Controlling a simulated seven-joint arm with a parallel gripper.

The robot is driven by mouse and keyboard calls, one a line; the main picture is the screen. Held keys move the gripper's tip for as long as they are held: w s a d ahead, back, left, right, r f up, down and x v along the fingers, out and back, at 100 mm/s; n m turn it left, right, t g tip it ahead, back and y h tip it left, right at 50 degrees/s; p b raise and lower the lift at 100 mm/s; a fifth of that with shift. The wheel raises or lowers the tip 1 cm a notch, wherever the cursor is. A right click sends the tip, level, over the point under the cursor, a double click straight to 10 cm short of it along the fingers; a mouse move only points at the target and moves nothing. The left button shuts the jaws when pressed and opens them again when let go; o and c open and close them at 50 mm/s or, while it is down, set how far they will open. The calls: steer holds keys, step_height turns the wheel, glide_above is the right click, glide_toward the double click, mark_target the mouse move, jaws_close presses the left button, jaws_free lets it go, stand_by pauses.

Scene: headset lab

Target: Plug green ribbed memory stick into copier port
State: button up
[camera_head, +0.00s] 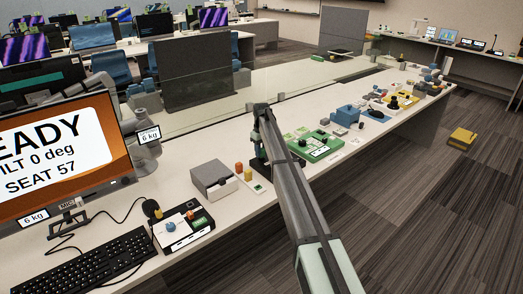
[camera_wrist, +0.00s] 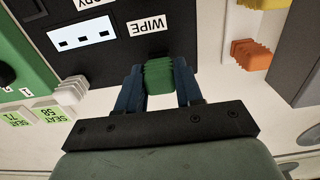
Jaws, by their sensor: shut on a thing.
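In the wrist view my gripper (camera_wrist: 159,84) is shut on a green ribbed stick (camera_wrist: 158,74), one blue finger on each side. The stick's far end meets or overlaps the dark copier panel (camera_wrist: 205,30), just below a white "WIPE" label (camera_wrist: 147,25). I cannot tell whether it touches the panel or enters a port, as its tip is hidden. In the head view my gripper is small and dark at the arm's end, and the stick cannot be made out.
Orange (camera_wrist: 253,55) and yellow (camera_wrist: 264,4) ribbed sticks stand close on the right, by a grey box (camera_head: 213,178). A white ribbed stick (camera_wrist: 71,90) and a green device (camera_head: 320,146) are on the left in the wrist view. Seat cards (camera_wrist: 48,111) lie nearby.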

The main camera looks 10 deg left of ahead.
mark_target(262, 149)
steer(key=shift+f, duration=0.4)
steer(key=o, duration=1.1)
step_height(262, 149, up, 14)
steer(key=shift+f, duration=0.1)
